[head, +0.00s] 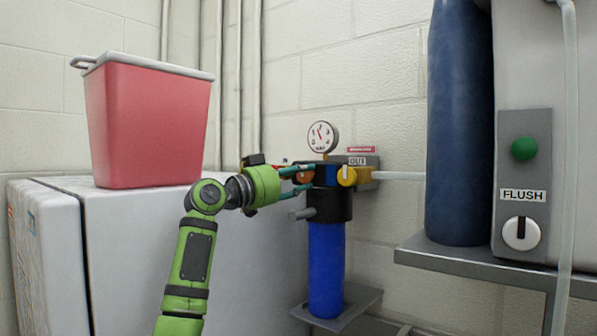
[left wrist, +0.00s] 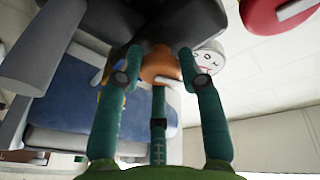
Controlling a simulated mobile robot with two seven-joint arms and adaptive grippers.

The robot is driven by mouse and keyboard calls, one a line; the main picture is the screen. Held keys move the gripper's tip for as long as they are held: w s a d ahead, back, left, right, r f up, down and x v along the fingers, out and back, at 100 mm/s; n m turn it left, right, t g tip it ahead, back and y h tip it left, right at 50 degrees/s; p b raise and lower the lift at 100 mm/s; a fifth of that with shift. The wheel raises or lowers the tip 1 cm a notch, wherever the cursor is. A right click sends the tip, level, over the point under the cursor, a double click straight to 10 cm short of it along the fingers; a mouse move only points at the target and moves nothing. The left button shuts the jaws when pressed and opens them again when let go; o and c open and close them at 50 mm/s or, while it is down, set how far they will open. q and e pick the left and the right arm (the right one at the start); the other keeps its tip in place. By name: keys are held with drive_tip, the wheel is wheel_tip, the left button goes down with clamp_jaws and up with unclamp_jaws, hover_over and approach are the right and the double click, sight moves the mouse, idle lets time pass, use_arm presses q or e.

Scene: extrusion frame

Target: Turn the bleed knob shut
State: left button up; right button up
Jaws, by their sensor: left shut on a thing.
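An orange knob (head: 304,176) sits on the left side of the black head (head: 325,207) of a filter with a blue bowl (head: 326,268). No label naming the bleed knob can be read. My left gripper (head: 299,180) reaches in from the left, with its teal fingers around the orange knob. In the left wrist view the orange knob (left wrist: 160,66) lies between the fingers, which are shut on it. A pale bar (left wrist: 168,86) shows on its face. The fingers hide part of the knob in the head view. My right gripper is not in view.
A round gauge (head: 322,137) stands above the filter. A yellow knob (head: 347,176) and an OUT label (head: 357,161) are close on the right. A red bin (head: 148,120) stands on a white cabinet. A dark blue cylinder (head: 459,130) and a FLUSH panel (head: 524,180) are farther right.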

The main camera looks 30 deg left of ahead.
use_arm(q)
drive_tip(key=m, duration=0.1)
drive_tip(key=r+m, duration=0.1)
drive_tip(key=shift+s+a+m+p, duration=0.1)
drive_tip(key=shift+m+p, duration=0.2)
drive_tip(key=shift+m, duration=0.1)
drive_tip(key=shift+f+m+g, duration=0.1)
drive_tip(key=shift+m+g, duration=0.5)
drive_tip(key=shift+m, duration=0.6)
drive_tip(key=o, duration=1.1)
drive_tip(key=shift+o, duration=0.2)
drive_tip(key=shift+w+f, duration=0.15)
drive_tip(key=shift+w, duration=0.05)
